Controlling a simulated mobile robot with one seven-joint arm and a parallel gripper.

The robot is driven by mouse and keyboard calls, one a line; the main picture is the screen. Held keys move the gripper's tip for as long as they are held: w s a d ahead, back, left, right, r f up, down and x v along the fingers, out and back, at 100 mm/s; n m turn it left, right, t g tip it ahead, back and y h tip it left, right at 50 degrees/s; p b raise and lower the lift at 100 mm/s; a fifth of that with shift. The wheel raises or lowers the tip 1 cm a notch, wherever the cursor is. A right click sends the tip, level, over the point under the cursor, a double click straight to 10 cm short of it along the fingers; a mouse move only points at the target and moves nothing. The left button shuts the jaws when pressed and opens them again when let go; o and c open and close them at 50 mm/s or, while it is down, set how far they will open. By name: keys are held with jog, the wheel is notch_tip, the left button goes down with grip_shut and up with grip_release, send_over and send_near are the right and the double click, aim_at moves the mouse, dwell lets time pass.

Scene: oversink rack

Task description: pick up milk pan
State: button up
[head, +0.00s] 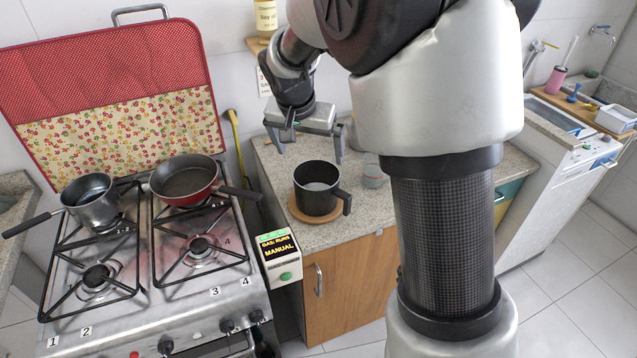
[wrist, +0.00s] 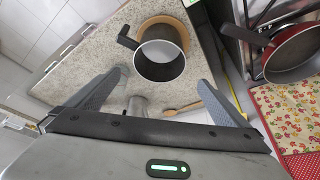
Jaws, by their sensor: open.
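The tall black pan (head: 317,203), which I take to be the milk pan, stands upright on a round wooden board (head: 294,209) on the counter. Its short dark handle points right in the head view. In the wrist view the pan (wrist: 160,67) shows its open mouth, with the handle to the upper left. My gripper (head: 310,154) is open and empty above and behind the pan, apart from it. In the wrist view the pan's near rim lies between and slightly beyond my spread fingertips (wrist: 160,78).
The stove (head: 165,303) at left holds a silver saucepan (head: 95,209) and a red frying pan (head: 187,180), whose handle reaches toward the counter. A small glass jar (head: 374,172) stands right of the black pan. A wooden spoon (wrist: 183,108) lies nearby.

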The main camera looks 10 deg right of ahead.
send_near(317, 182)
jog(key=f, duration=0.3)
jog(key=s+d+f, duration=0.1)
jog(key=f, duration=0.1)
jog(key=shift+s+f, duration=0.1)
jog(key=shift+f, duration=0.2)
jog(key=shift+r, duration=0.1)
jog(key=c, duration=1.1)
jog(key=shift+r, duration=0.1)
